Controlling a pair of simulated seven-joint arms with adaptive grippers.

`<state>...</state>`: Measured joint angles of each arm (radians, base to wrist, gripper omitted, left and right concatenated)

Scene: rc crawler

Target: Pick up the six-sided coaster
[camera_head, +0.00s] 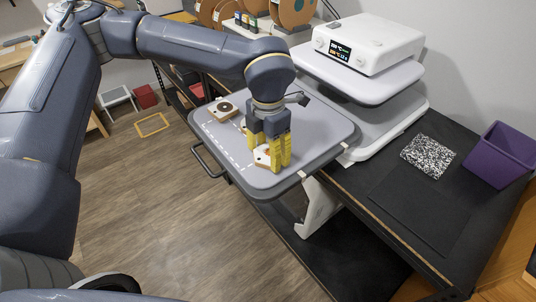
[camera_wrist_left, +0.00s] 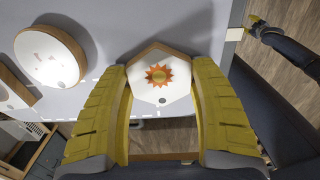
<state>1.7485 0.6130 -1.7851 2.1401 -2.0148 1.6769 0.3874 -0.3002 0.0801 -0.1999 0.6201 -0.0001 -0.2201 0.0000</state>
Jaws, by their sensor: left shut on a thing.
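The six-sided coaster (camera_wrist_left: 160,77) is white with a wooden rim and an orange sun print. It sits between the yellow fingers of my left gripper (camera_wrist_left: 160,95), which is shut on its sides. In the head view my left gripper (camera_head: 275,165) points down over the grey platform, and part of the coaster (camera_head: 262,156) shows beside the fingers. I cannot tell whether it touches the platform. A dark arm with a yellow tip, apparently my right gripper (camera_wrist_left: 257,22), is small at the wrist view's upper right; its jaw state is unclear.
A round white coaster (camera_wrist_left: 50,55) lies left of the held one, with another partly cut off. A square-based piece (camera_head: 222,109) lies on the grey platform (camera_head: 318,125). The white press (camera_head: 368,43) stands behind. A purple bin (camera_head: 500,155) and a speckled sheet (camera_head: 428,156) are at right.

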